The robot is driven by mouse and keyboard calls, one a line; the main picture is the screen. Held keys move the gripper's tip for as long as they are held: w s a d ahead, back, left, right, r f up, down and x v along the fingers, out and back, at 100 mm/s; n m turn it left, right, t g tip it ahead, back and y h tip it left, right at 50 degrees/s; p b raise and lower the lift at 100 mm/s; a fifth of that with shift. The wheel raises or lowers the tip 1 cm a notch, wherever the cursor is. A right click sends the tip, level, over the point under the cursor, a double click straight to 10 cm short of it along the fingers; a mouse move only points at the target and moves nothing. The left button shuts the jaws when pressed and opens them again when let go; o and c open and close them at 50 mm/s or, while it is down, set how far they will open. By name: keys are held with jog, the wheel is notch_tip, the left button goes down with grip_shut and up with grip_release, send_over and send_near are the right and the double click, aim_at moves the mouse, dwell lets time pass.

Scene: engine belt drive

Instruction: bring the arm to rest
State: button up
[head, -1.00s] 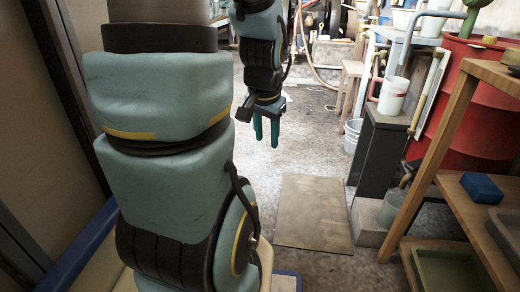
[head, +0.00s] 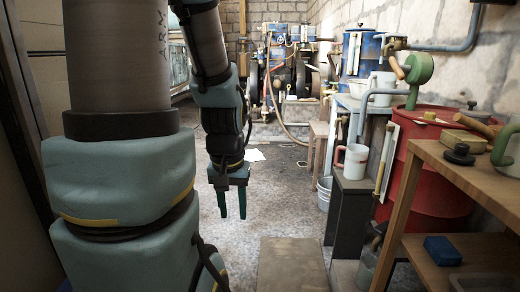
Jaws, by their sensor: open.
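My gripper (head: 232,203) hangs at the end of my arm in the middle left of the head view. Its two teal fingers point down and stand apart, with a gap between them. Nothing shows between the fingers. The gripper is above the grey concrete floor (head: 276,192), clear of the furniture. My arm's large teal and black links fill the left of the view.
A wooden shelf bench (head: 408,178) with a blue block (head: 442,250) stands at the right. Behind it are a red drum (head: 440,190) and a black stand (head: 346,213). A flat board (head: 291,265) lies low in front. An engine (head: 290,75) stands at the back.

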notch_tip(320, 180, up, 33)
jog(key=p, duration=3)
jog(key=shift+f, duration=0.1)
